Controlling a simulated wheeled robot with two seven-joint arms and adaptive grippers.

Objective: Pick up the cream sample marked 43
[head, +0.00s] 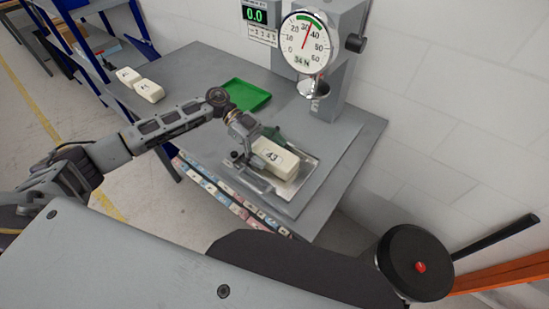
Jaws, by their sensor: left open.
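The cream sample marked 43 (275,158) lies on a metal plate (301,178) near the front right of the grey table, its number facing up. My left gripper (262,158) is open, pointing down at the left side of this sample. One finger shows on the near side and part of the gripper shows behind the block. I cannot tell whether the fingers touch it. My right gripper is not in view.
Two other cream samples (149,90) lie at the table's left end. An empty green tray (247,95) lies in the middle. A press with a round dial gauge (306,43) stands at the back, its disc (314,88) above the table. Coloured labels line the front edge.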

